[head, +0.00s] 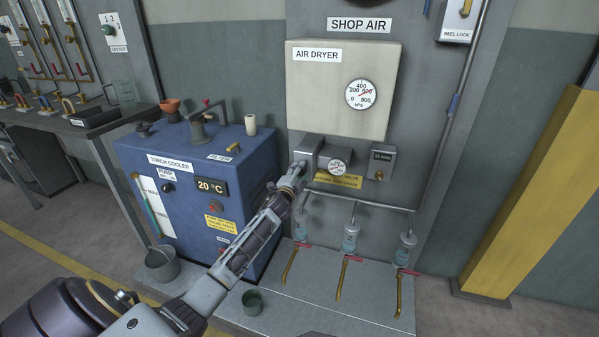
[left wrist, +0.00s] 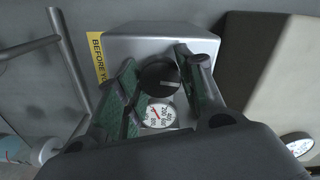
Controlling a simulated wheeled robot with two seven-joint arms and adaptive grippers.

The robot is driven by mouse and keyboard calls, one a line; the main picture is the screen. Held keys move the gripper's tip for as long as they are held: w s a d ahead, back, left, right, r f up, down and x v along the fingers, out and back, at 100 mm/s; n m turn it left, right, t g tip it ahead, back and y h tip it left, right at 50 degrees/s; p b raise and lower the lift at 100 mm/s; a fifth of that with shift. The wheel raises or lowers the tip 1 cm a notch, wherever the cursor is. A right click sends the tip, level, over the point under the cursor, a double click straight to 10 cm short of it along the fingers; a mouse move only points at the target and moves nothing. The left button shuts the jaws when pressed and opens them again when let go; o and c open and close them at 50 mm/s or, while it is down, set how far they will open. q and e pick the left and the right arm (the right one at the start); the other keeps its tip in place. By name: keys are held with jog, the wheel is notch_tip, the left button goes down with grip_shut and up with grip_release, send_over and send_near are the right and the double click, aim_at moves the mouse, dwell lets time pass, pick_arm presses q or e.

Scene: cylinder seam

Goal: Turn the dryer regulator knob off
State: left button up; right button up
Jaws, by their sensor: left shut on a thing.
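The regulator is a grey box (head: 311,143) below the air dryer panel (head: 318,82), with a small round gauge (head: 337,167) on its front. My left gripper (head: 301,167) is at the box's left front and hides the knob in the head view. In the left wrist view the black round knob (left wrist: 158,75) sits between the two fingers, which are shut on it. The small gauge shows beside it in that view (left wrist: 158,114), its lower part cut off by my gripper. My right gripper is not in view.
A blue torch cooler (head: 190,185) stands left of the regulator, close to my left arm. Pipes with several filter bowls (head: 350,238) hang below right. A grey box with a brass fitting (head: 380,162) is right of the regulator. A yellow post (head: 535,190) stands further right.

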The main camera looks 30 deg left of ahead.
pick_arm(q)
jog(key=shift+f+n, duration=0.1)
jog(key=shift+n, duration=0.7)
jog(key=o, duration=1)
jog(key=shift+a, duration=0.1)
jog(key=shift+s, duration=0.1)
jog(key=shift+v, duration=5.95)
